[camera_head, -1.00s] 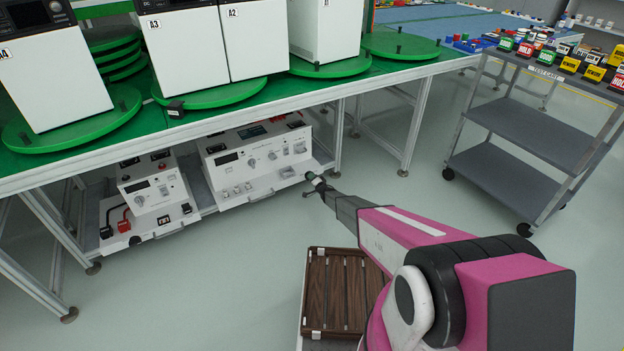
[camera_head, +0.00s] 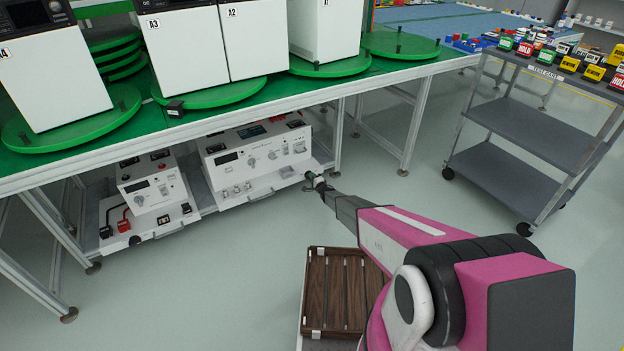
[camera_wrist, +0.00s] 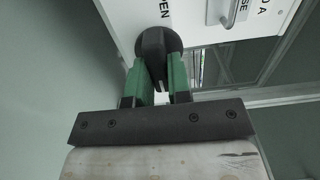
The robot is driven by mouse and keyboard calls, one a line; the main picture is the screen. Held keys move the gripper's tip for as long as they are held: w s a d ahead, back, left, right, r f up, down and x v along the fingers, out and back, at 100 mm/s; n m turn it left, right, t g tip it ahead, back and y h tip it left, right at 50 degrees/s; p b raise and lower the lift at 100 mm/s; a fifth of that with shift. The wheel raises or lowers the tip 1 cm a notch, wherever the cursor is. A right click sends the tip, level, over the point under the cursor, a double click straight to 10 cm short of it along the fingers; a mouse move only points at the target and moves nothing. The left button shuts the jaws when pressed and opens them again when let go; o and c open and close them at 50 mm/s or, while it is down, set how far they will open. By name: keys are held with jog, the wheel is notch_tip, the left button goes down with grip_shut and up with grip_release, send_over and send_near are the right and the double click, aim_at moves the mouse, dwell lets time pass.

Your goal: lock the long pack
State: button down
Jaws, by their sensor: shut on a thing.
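The long pack (camera_head: 255,158) is the wide white unit with a display, knobs and sockets, under the green-topped table. It sits on a white tray (camera_head: 235,202) with a handle at its front. My gripper (camera_head: 314,181) is at the tray's front right corner. In the wrist view my gripper (camera_wrist: 160,82) has its green fingers shut on a round black knob (camera_wrist: 152,42) on the white front panel. Part of a label ending in "PEN" shows beside the knob, and one ending in "SE" near a metal handle (camera_wrist: 229,12). The knob's exact angle is hard to read.
A smaller white pack (camera_head: 153,190) sits on its own tray to the left, with its own black knob. Table legs (camera_head: 339,135) stand close right of my gripper. A wooden slatted box (camera_head: 340,290) lies below my arm. A grey cart (camera_head: 530,122) stands at right.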

jog(key=c, duration=1.1)
grip_release()
jog(key=shift+o, duration=0.2)
jog(key=v, duration=1.1)
jog(key=shift+w, duration=0.15)
